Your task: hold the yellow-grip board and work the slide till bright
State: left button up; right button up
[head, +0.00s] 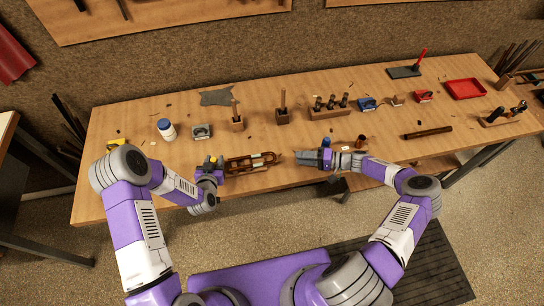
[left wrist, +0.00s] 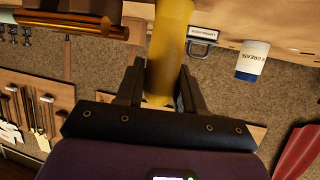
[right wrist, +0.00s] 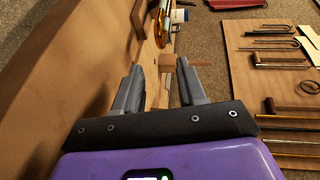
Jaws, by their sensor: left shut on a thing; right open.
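The board (head: 235,169) lies near the front edge of the bench, with the brass slide (head: 262,160) along it. Its yellow grip (left wrist: 170,45) is between the fingers of my left gripper (left wrist: 160,78), which is shut on it at the board's left end. In the head view my left gripper (head: 213,168) hides most of the grip. My right gripper (head: 300,157) is open and empty, to the right of the board and apart from it, pointing left. In the right wrist view the brass slide (right wrist: 162,25) shows beyond the open fingers (right wrist: 160,88).
A white jar with a blue lid (head: 166,130) and a grey clamp (head: 201,131) stand behind the left gripper. Wooden blocks with upright tools (head: 283,117) stand behind the board. A small brown cup (head: 361,141) is near my right gripper. A red tray (head: 465,89) is far right.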

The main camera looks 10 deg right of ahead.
aim_at(274, 155)
jog(key=x, duration=1.1)
jog(key=shift+a, duration=0.2)
jog(key=shift+f, duration=0.1)
grip_shut()
